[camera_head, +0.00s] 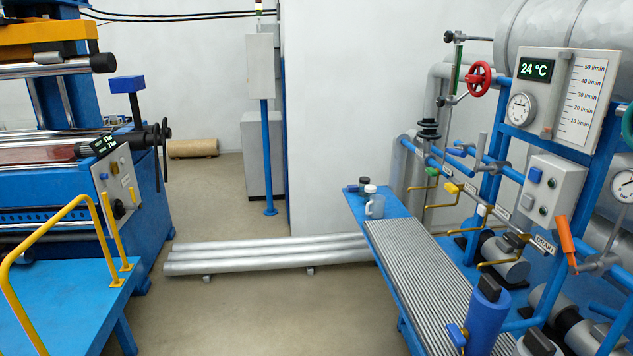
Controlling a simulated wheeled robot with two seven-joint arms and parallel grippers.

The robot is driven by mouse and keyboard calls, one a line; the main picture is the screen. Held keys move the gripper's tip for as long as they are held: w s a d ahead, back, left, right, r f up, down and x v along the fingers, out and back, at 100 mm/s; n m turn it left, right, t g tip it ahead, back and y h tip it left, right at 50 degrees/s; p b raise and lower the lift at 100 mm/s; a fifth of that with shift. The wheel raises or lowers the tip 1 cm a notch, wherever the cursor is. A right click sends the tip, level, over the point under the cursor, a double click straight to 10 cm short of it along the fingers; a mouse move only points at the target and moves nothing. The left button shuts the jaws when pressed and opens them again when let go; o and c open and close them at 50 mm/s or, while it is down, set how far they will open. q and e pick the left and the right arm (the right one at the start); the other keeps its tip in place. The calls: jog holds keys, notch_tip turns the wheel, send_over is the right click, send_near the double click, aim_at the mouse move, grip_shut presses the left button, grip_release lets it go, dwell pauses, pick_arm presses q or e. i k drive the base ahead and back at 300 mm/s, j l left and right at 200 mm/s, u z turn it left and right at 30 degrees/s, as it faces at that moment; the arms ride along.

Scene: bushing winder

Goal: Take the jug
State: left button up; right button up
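A small, pale grey, translucent jug (376,207) stands upright at the far end of the blue bench (352,205) on the right side of the room. Its handle seems to be on its left side. A white-capped bottle (369,190) stands right behind it and a dark-lidded jar (364,182) is just beyond. Neither of my grippers shows in the head view, and nothing is seen touching the jug.
A ribbed grate (425,275) covers the nearer bench. Pipes and valves (455,187) line its right side. Silver rollers (265,254) lie on the floor left of the bench. A blue winder (60,200) and yellow-railed platform (75,290) stand left.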

aim_at(377, 204)
jog(key=i, duration=0.75)
jog(key=i+z, duration=0.1)
jog(key=i, duration=0.6)
jog(key=i+j+z, duration=0.1)
jog(key=i, duration=0.65)
